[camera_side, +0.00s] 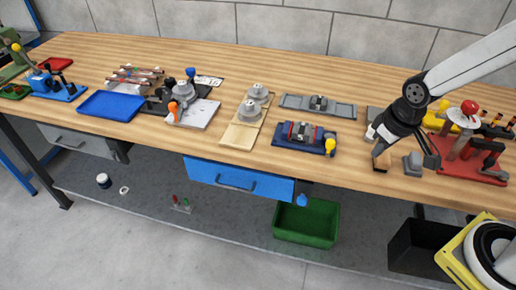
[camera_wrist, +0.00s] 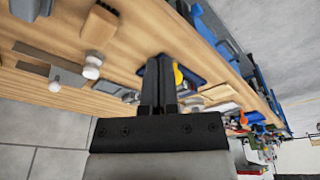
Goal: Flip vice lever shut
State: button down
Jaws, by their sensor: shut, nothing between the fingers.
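The vice (camera_side: 302,132) sits on a dark blue base (camera_side: 290,143) near the front of the bench. It has red and grey jaws, and its lever ends in a yellow knob (camera_side: 330,145) at the base's right end. In the wrist view the yellow knob (camera_wrist: 178,76) shows just right of my fingers, which hide part of the vice. My gripper (camera_side: 380,150) is right of the vice, apart from it, low over the bench. In the wrist view my gripper (camera_wrist: 160,62) has its two black fingers together with nothing between them.
A wooden block (camera_side: 382,161) and a small grey block (camera_side: 413,163) lie near my gripper. A red fixture (camera_side: 468,167) stands to the right. A long grey tray (camera_side: 335,110) lies behind the vice, and a wooden board with grey parts (camera_side: 243,133) is left of it.

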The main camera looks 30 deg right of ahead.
aim_at(330, 141)
jog(key=w+a+r+n+g+h, duration=0.1)
jog(key=w+a+n+g+h, duration=0.1)
jog(key=w+a+n, duration=0.4)
jog(key=w+a+r+n+g+h, duration=0.2)
jog(key=w+a+n, duration=0.3)
jog(key=w, duration=0.5)
jog(key=shift+w+a+r+n, duration=0.3)
jog(key=shift+a+n, duration=0.1)
jog(key=shift+a, duration=0.4)
jog(key=shift+f, duration=0.15)
jog(key=x, duration=0.9)
jog(key=shift+s+d+f, duration=0.1)
jog(key=shift+f, duration=0.15)
jog(key=shift+s+d, duration=0.4)
jog(key=shift+d, duration=0.45)
jog(key=shift+s+d, duration=0.25)
jog(key=shift+d, duration=0.25)
jog(key=shift+s+d, duration=0.25)
jog(key=shift+d, duration=0.2)
